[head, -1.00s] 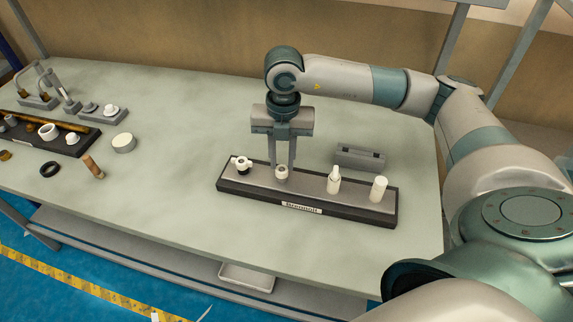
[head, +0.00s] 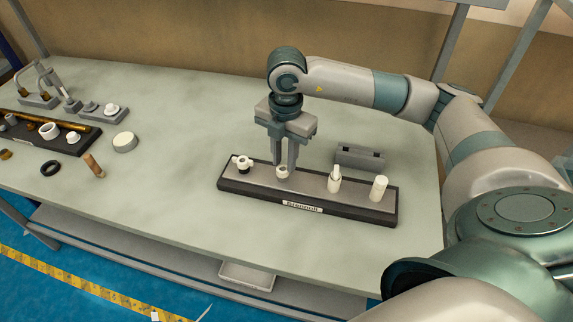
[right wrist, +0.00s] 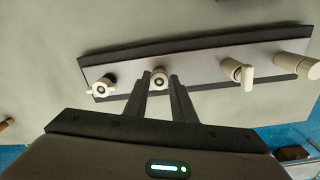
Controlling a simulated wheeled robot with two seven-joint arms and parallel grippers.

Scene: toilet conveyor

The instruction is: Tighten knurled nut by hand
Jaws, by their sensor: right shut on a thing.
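My right gripper (head: 284,166) points straight down over the long black-edged board (head: 260,190). Its two fingers are shut on a small white round part with a dark centre, the knurled nut (head: 282,171). In the right wrist view the nut (right wrist: 160,76) sits between the fingertips (right wrist: 160,82), on the board's grey top. What lies beneath the nut is hidden. My left gripper is in neither view.
On the same board stand a white valve-like fitting (head: 242,163) to the left, and a white stepped part (head: 334,178) and a white cylinder (head: 379,187) to the right. A grey block (head: 359,156) lies behind. More parts and a dark tray (head: 50,133) are at the left.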

